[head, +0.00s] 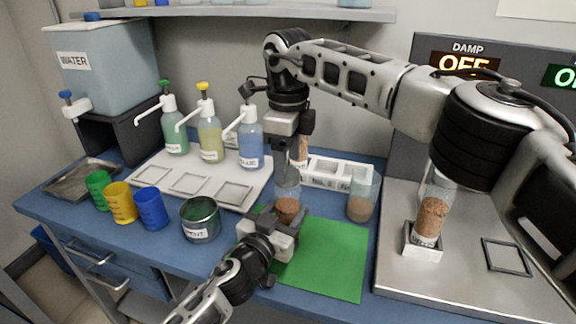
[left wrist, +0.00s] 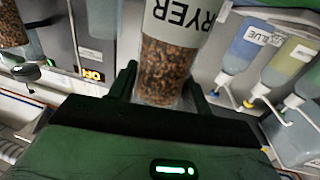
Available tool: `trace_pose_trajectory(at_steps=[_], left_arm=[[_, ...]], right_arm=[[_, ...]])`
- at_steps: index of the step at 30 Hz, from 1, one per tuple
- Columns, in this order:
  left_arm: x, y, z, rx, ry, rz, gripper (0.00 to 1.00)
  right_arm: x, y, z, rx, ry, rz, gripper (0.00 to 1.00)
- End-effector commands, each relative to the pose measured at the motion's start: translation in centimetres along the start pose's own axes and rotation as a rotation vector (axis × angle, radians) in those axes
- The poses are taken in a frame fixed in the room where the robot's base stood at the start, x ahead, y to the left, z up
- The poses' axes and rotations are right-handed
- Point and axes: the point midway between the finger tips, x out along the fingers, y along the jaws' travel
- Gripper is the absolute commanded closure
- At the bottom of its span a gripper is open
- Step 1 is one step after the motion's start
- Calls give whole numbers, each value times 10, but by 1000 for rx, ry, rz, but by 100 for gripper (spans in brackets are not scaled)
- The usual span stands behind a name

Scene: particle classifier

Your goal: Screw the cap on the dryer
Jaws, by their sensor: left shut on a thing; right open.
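The dryer bottle (head: 287,208) is a clear, upright container with brown granules in its lower part. My left gripper (head: 283,232) is shut around it, above the green mat. In the left wrist view the bottle (left wrist: 165,70) stands between the fingers, its label partly reading "RYER"; its top is cut off there. My right gripper (head: 284,145) comes down from above, over the bottle's top, and is open. The bottle's mouth is hard to make out below it, and I cannot make out a cap in either view.
A green mat (head: 325,262) lies below. A clear container of tan powder (head: 361,208) stands right of the bottle. Another granule-filled container (head: 432,217) sits in a holder on the metal plate (head: 480,285). A white rack (head: 342,170) and pump dispensers (head: 249,145) are behind; cups (head: 151,208) are left.

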Motion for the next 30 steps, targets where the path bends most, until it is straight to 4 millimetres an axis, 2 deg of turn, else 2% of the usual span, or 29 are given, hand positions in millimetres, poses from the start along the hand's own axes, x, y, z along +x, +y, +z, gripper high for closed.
trace_pose_trajectory(at_steps=[6,12,18,26,27,29,30], left_arm=[[0,0,1,0,-2,0,100],[0,0,1,0,-2,0,100],[0,0,1,0,-2,0,100],[0,0,1,0,-2,0,100],[0,0,1,0,-2,0,45],[0,0,1,0,-2,0,29],[0,0,1,0,-2,0,25]], right_arm=[[-50,0,0,2,-2,-3,35],[-84,0,1,2,-1,-1,35],[-97,0,0,1,0,0,35],[-98,0,0,0,0,1,35],[-98,0,0,0,0,1,35],[-98,0,0,0,0,1,35],[-98,0,0,0,0,1,35]])
